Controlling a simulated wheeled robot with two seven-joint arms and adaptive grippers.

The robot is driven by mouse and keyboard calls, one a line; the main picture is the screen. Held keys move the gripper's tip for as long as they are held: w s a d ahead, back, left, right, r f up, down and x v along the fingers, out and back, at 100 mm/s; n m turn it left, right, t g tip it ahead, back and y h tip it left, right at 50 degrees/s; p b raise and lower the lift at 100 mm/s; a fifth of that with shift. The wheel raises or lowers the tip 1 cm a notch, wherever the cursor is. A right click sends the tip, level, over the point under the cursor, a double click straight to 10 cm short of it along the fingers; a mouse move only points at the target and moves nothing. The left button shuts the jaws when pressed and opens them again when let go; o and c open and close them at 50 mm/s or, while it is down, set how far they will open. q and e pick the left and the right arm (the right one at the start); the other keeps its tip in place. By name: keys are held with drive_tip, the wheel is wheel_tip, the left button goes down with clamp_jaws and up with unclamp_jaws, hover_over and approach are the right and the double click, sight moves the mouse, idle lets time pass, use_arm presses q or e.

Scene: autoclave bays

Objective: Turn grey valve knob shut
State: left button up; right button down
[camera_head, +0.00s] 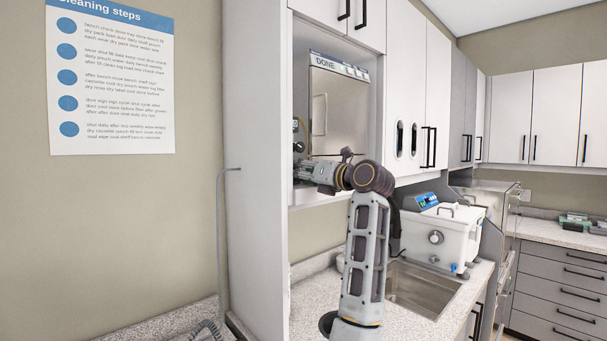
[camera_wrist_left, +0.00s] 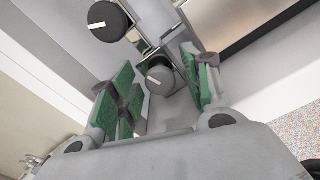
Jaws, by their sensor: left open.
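In the left wrist view, a round grey knob (camera_wrist_left: 160,80) with a white pointer mark sits between the open fingers of my left gripper (camera_wrist_left: 160,70). The fingers have green pads, one on each side of the knob. I cannot tell whether either pad touches it. A second, darker round knob (camera_wrist_left: 110,21) with a white mark lies beyond the fingers, at the upper left. In the head view my left gripper (camera_head: 306,172) is at the lower left of the steel autoclave (camera_head: 335,108), mostly hidden by my wrist. My right gripper is not in view.
The autoclave stands in a cabinet bay with a white side panel (camera_head: 255,150) close on the left. Below are a sink (camera_head: 425,290) and a white bath unit (camera_head: 440,235) with its own knob (camera_head: 436,238). A wall poster (camera_head: 110,80) hangs left.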

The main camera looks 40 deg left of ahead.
use_arm(q)
drive_tip(key=shift+d, duration=0.7)
drive_tip(key=s+d, duration=0.1)
drive_tip(key=d, duration=0.9)
drive_tip(key=shift+d, duration=0.3)
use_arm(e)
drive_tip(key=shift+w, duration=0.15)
use_arm(q)
drive_tip(key=shift+f, duration=0.15)
